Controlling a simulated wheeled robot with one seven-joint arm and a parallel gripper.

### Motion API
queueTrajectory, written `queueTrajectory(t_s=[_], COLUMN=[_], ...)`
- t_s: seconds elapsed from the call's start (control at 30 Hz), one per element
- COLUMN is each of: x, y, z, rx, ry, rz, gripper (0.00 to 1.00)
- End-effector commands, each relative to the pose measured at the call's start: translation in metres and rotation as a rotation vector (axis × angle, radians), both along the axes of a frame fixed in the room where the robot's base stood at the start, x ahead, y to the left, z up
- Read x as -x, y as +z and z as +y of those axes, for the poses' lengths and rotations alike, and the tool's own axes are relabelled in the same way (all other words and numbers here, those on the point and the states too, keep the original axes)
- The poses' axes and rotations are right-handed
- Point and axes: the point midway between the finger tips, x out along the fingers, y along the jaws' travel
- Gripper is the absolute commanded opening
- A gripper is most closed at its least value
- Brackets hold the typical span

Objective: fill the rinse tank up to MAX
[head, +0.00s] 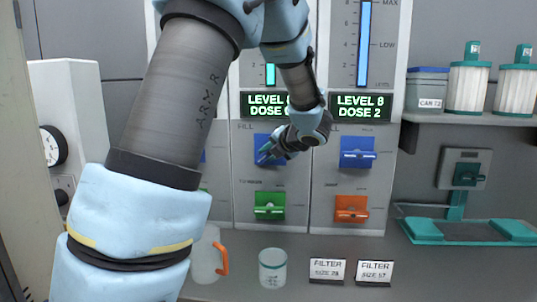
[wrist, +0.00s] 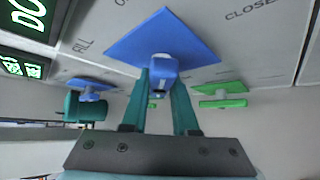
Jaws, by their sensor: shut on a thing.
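My gripper (head: 270,153) is at the blue FILL valve (head: 259,141) of the middle panel column. In the wrist view its teal fingers (wrist: 168,100) are shut on the blue handle (wrist: 163,67), in front of a blue plate (wrist: 185,40). The gauge (head: 270,74) above shows a cyan column near 2; its upper part is hidden by my arm. The display (head: 262,106) below it reads LEVEL and DOSE, with the numbers partly hidden. A green valve (head: 269,206) sits below, also seen in the wrist view (wrist: 222,97). Which column is the rinse tank is too small to read.
The right column has a high blue gauge (head: 364,40) marked MAX and LOW, a display (head: 360,107) reading LEVEL 8 DOSE 2, a blue valve (head: 357,152) and an orange valve (head: 351,208). A jug (head: 205,258), a cup (head: 272,268) and two filter signs (head: 327,270) stand below.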

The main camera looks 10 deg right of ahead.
Motion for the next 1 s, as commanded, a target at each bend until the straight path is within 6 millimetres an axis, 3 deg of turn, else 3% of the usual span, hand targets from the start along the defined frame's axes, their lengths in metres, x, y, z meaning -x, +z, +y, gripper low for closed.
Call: queueTrajectory(t_s=[0.17,0.67,1.0], x=[0.0002,0.0003,0.0006], y=[-0.0001,-0.0014,-0.0052], z=[-0.0002,-0.0006,-0.0011], rx=[0.000,-0.027,-0.223], ry=[0.000,0.000,-0.002], rz=[0.000,-0.006,-0.057], gripper=[0.00,0.00,0.00])
